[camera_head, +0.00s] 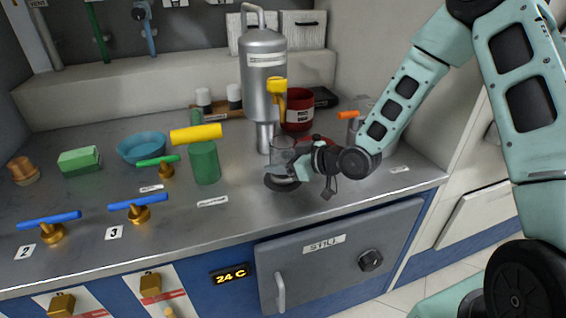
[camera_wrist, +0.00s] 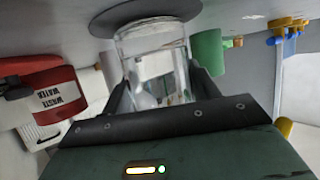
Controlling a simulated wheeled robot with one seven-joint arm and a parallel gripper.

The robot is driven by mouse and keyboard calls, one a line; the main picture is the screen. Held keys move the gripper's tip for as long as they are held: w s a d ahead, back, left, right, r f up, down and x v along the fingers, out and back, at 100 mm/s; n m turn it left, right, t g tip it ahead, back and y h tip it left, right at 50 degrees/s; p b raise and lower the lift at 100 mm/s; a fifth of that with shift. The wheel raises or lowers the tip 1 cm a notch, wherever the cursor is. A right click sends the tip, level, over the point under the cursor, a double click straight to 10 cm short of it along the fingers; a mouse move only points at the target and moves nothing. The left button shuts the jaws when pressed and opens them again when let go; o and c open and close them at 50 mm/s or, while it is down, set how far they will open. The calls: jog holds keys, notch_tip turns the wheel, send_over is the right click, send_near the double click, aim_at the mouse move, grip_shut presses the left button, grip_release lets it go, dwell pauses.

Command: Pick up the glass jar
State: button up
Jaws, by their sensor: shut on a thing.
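The glass jar (camera_head: 283,158) is clear and stands below the spout of the metal still on the counter, over a dark round pad (camera_head: 281,184). My gripper (camera_head: 292,163) reaches it from the right and is shut around its sides. In the wrist view the jar (camera_wrist: 153,50) sits between the two dark fingers of my gripper (camera_wrist: 160,88), with the dark round pad (camera_wrist: 145,12) beyond its end. I cannot tell whether the jar touches the pad.
The still (camera_head: 264,75) with its yellow valve stands behind the jar. A red waste water container (camera_head: 298,110) is behind it to the right. A green cylinder (camera_head: 204,163), blue bowl (camera_head: 143,146) and green sponge (camera_head: 79,160) stand left. Blue-handled valves (camera_head: 138,208) line the front left.

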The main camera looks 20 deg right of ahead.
aim_at(283, 150)
jog(key=shift+r, duration=1.65)
jog(key=s+d, duration=0.2)
jog(key=s, duration=0.1)
jog(key=s+d+p, duration=0.1)
jog(key=s+d, duration=0.2)
jog(key=s+d+p, duration=0.1)
jog(key=s+d, duration=0.1)
jog(key=s, duration=0.1)
jog(key=shift+d+r, duration=0.15)
jog(key=s+d+p, duration=0.1)
jog(key=p, duration=0.3)
jog(key=shift+s+d+r, duration=0.1)
jog(key=shift+s+d, duration=0.05)
jog(key=shift+s, duration=0.05)
jog(key=s+p, duration=0.1)
jog(key=p, duration=0.2)
jog(key=shift+s+d, duration=0.1)
jog(key=shift+d, duration=0.3)
jog(key=shift+s+d+f+p, duration=0.2)
jog(key=shift+s+d, duration=0.25)
jog(key=shift+s, duration=0.15)
jog(key=shift+s+d+f+p, duration=0.1)
jog(key=shift+s+d+p, duration=0.05)
jog(key=shift+s+d, duration=0.4)
jog(key=shift+s, duration=0.1)
